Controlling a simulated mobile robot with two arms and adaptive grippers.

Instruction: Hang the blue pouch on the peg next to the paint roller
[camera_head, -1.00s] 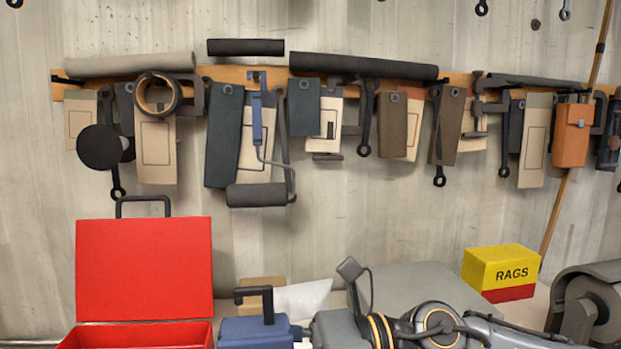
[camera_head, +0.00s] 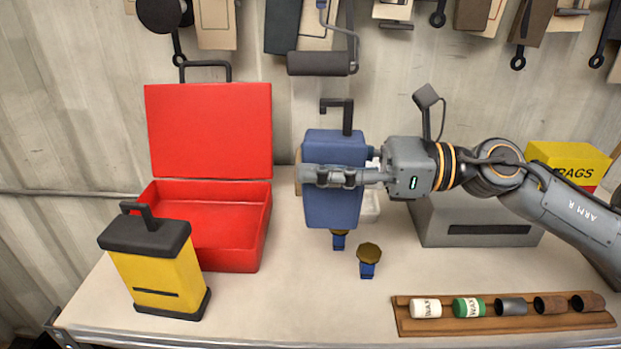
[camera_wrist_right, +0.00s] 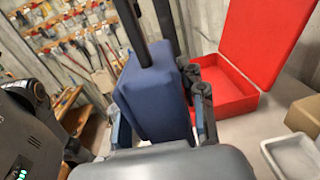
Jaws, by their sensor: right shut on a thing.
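The blue pouch (camera_head: 333,212) is a boxy blue body with a dark hook-shaped handle on top. My right gripper (camera_head: 330,177) comes in from the right and is shut around its middle. The pouch is upright and appears raised above the bench. The right wrist view shows the pouch (camera_wrist_right: 150,103) between the two fingers. The paint roller (camera_head: 318,63) hangs on the wall above, with only its dark roller and lower frame in view. The peg beside it is out of the head view. My left gripper is not in view.
On the bench (camera_head: 300,295), an open red toolbox (camera_head: 265,228) stands left of the pouch, behind a yellow-black case (camera_head: 158,280). A grey box (camera_head: 480,235) and yellow rags box (camera_head: 570,158) stand right. A wooden rack (camera_head: 505,325) holds cylinders in front.

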